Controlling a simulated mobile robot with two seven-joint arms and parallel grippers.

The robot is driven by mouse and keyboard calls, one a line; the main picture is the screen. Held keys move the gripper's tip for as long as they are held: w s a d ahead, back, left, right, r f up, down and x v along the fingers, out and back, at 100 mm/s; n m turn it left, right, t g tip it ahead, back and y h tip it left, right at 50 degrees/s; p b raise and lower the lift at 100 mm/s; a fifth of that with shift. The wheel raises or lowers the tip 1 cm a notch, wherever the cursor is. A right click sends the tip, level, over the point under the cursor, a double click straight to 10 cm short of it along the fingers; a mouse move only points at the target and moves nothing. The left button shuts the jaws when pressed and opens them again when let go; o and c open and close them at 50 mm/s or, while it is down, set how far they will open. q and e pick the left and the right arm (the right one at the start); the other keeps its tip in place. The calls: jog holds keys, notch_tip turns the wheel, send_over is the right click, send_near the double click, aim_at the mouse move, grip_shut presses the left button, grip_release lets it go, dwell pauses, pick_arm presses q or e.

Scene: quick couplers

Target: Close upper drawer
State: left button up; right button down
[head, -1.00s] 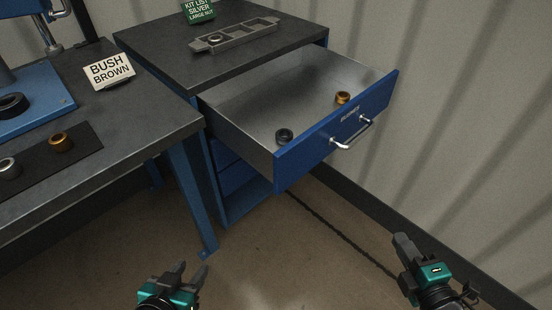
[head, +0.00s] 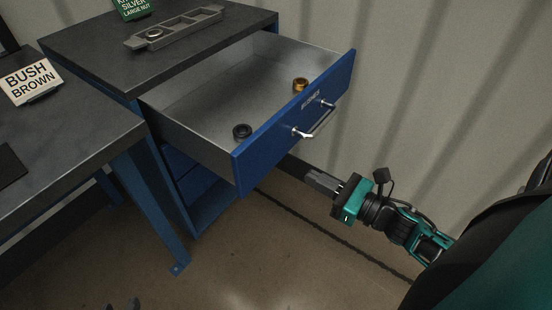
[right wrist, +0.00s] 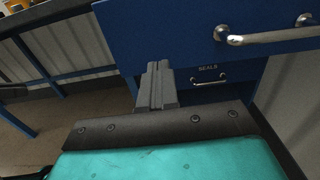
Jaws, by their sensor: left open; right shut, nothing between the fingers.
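The upper drawer (head: 296,122) of the blue cabinet is pulled far out, with a silver bar handle (head: 316,122) on its front. A dark ring (head: 242,131) and a brown-gold ring (head: 301,85) lie inside it. My right gripper (head: 310,179) is shut and empty, below and in front of the drawer front, apart from the handle. In the right wrist view the shut fingers (right wrist: 156,84) point toward the cabinet, with the drawer front (right wrist: 180,30) and its handle (right wrist: 265,36) above right. Only the fingertips of my left gripper (head: 122,306) show at the bottom edge.
A closed drawer labelled SEALS (right wrist: 208,80) is below. A grey tray (head: 176,28) with a ring and a green kit sign (head: 132,8) are on the cabinet top. A workbench (head: 70,130) with a BUSH BROWN sign (head: 30,80) stands left. The wall is close on the right.

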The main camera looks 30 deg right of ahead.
aim_at(268, 154)
jog(key=x, duration=0.9)
jog(key=shift+w, duration=0.2)
pick_arm(q)
jog(key=shift+s+f, duration=0.2)
jog(key=shift+f, duration=0.2)
pick_arm(e)
jog(key=shift+w+a, duration=0.3)
jog(key=shift+w, duration=0.15)
